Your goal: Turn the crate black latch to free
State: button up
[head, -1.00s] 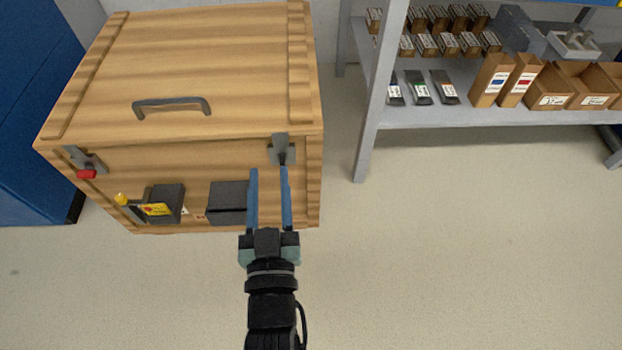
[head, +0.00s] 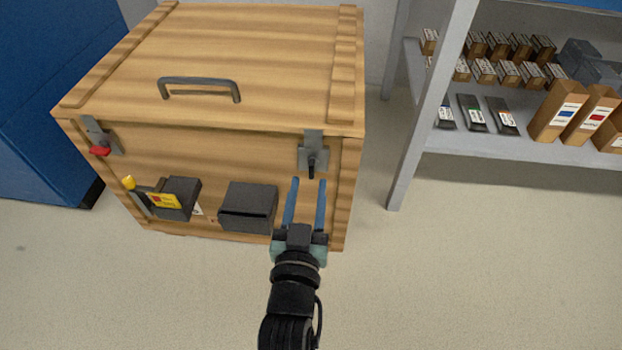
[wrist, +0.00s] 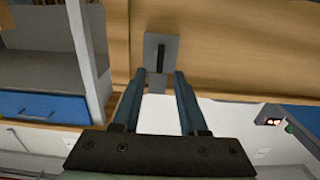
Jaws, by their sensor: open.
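The wooden crate (head: 240,70) has a closed lid with a dark handle (head: 198,84). The black latch (head: 312,162) sits on a grey plate at the upper right of the crate's front, its black lever pointing down. In the wrist view the black latch (wrist: 161,59) shows as a dark upright bar on its grey plate, just beyond the fingertips. My gripper (head: 308,181) is open and empty, its two blue fingers pointing at the latch from just below it. In the wrist view my gripper (wrist: 160,73) is roughly centred on the latch. No contact is visible.
A grey shelf (head: 500,150) stands right; a blue cabinet (head: 50,110) stands left. Floor is clear.

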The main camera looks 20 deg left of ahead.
aim_at(311, 170)
jog(key=shift+b+x, duration=0.85)
jog(key=shift+x, duration=1.3)
grip_shut()
